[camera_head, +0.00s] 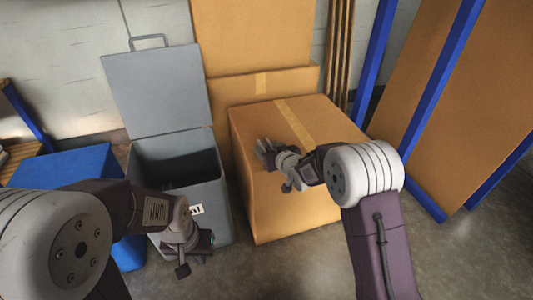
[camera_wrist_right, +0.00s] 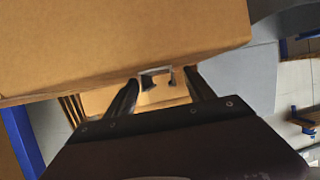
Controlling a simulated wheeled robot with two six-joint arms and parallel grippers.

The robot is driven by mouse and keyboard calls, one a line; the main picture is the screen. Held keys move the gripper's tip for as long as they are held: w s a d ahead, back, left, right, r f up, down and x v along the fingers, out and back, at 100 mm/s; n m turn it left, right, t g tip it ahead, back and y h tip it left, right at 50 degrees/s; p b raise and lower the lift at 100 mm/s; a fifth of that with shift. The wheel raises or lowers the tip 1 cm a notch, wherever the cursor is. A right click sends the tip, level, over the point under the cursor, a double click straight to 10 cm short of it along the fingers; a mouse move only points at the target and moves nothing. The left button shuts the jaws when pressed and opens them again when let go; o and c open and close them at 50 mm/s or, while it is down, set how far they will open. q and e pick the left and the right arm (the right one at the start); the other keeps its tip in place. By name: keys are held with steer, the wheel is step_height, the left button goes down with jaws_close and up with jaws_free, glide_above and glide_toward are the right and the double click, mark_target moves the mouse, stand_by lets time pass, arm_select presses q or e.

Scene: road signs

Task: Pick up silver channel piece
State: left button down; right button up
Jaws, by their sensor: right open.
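The silver channel piece (camera_wrist_right: 156,72) shows in the right wrist view as a small grey U-shaped profile at the edge of the cardboard surface. It lies between the tips of my right gripper (camera_wrist_right: 163,82), which is open with one dark finger on either side. I cannot tell whether the fingers touch it. In the head view my right gripper (camera_head: 266,152) is at the top of a cardboard box (camera_head: 290,205), near its left edge; I cannot clearly separate the piece from the fingers there. My left gripper (camera_head: 190,255) hangs low before the grey bin; its jaw opening is unclear.
The grey bin (camera_head: 215,205) stands open with its lid (camera_head: 158,88) raised, left of the box. A blue container (camera_head: 65,168) is at the far left. Taller cardboard (camera_head: 252,35) stands behind. Blue rack posts (camera_head: 440,85) are at the right. Floor is clear at front right.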

jaws_close()
steer(key=shift+r, duration=0.1)
step_height(320, 180, up, 5)
steer(key=p, duration=0.4)
steer(key=s+d+r+p, duration=0.5)
steer(key=s+d+r, duration=0.1)
steer(key=s+d, duration=0.2)
steer(key=shift+s, duration=0.2)
